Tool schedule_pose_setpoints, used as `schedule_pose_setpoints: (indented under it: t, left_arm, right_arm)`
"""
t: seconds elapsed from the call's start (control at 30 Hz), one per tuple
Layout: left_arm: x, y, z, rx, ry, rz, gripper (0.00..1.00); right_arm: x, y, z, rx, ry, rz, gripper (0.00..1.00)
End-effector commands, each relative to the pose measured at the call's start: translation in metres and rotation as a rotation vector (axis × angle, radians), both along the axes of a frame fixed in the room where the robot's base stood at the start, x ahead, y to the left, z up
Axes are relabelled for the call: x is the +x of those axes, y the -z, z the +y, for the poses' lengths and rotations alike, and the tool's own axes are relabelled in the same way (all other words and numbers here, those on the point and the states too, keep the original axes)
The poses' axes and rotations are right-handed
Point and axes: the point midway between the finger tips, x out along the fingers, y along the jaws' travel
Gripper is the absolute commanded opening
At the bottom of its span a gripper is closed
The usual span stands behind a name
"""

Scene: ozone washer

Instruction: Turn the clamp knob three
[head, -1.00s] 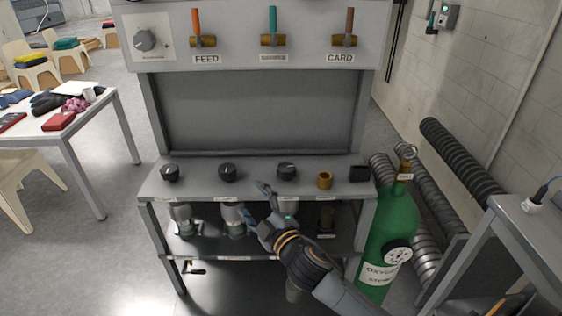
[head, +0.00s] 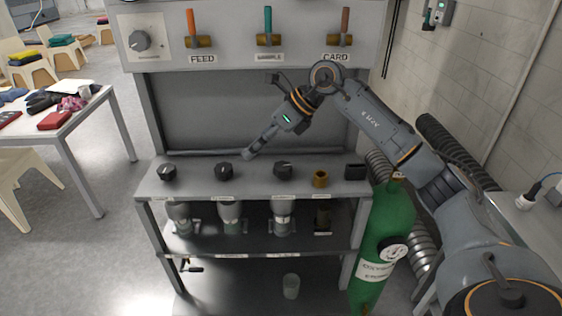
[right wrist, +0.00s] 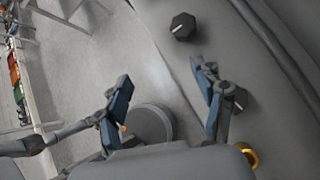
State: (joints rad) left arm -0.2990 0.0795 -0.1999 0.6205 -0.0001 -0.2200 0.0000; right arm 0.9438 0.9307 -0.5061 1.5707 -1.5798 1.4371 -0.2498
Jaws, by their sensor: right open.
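Three black clamp knobs stand in a row on the grey ledge in the head view: the left one (head: 168,172), the middle one (head: 224,171) and the third one (head: 283,170). My right gripper (head: 249,153) is above the ledge, behind and between the middle and third knobs, touching neither. In the right wrist view its two fingers (right wrist: 161,74) are spread with nothing between them. A black knob (right wrist: 182,26) shows beyond the fingertips there. My left gripper is not in view.
A brass fitting (head: 320,179) and a black block (head: 355,171) sit right of the knobs. Several glass jars (head: 231,215) stand on the shelf below. A green oxygen cylinder (head: 385,225) stands at the right. Valve handles line the panel above.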

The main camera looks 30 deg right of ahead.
Motion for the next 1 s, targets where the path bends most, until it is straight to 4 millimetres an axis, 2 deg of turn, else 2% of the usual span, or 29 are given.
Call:
schedule_pose_setpoints:
  t: [0.03,0.1,0.2,0.3,0.47,1.0]
  left_arm:
    - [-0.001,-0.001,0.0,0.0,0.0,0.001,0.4]
    - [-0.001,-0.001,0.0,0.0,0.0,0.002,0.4]
    - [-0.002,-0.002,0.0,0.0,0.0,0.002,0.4]
    - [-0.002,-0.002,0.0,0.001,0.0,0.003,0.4]
    - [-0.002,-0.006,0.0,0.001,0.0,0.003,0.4]
    - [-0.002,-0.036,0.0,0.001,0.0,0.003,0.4]
  right_arm:
    - [-0.003,-0.01,-0.032,-0.098,0.028,0.02,0.69]
    - [-0.012,-0.016,-0.068,-0.206,0.062,0.063,0.69]
    - [-0.024,-0.025,-0.102,-0.302,0.103,0.114,0.69]
    - [-0.03,-0.028,-0.117,-0.346,0.122,0.142,0.69]
    - [-0.027,-0.016,-0.117,-0.355,0.124,0.152,0.69]
    - [0.006,0.079,-0.094,-0.35,0.122,0.15,0.69]
